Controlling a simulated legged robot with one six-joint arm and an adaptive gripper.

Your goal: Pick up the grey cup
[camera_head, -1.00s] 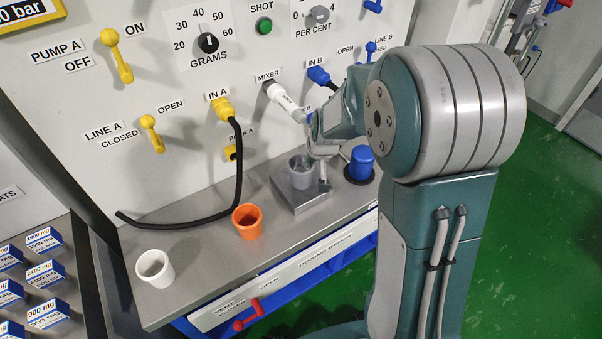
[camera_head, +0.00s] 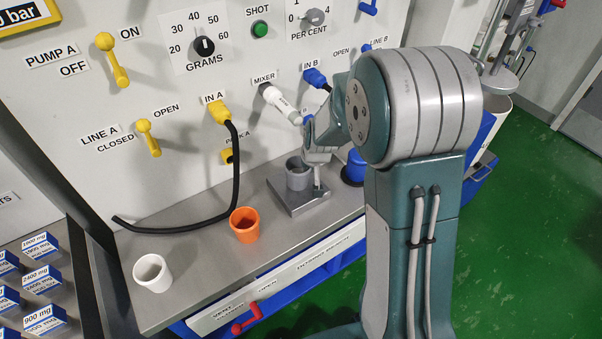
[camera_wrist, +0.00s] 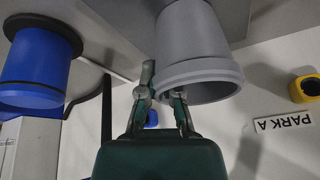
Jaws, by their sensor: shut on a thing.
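The grey cup (camera_head: 299,174) stands upright on the square metal plate (camera_head: 318,201) on the bench, below the white mixer nozzle. In the wrist view, the grey cup (camera_wrist: 195,50) fills the upper middle, its rim towards the camera. My gripper (camera_wrist: 165,85) is shut on the cup's wall at the rim, with one finger outside and the other at the mouth. In the head view my gripper (camera_head: 318,160) is at the cup's right side, partly hidden by my arm. Whether the cup is clear of the plate cannot be told.
An orange cup (camera_head: 245,225) and a white cup (camera_head: 153,272) stand on the bench to the left. A blue container (camera_head: 354,166) is just right of the plate, also in the wrist view (camera_wrist: 35,72). A black hose (camera_head: 190,226) lies along the bench. The mixer nozzle (camera_head: 280,104) hangs above.

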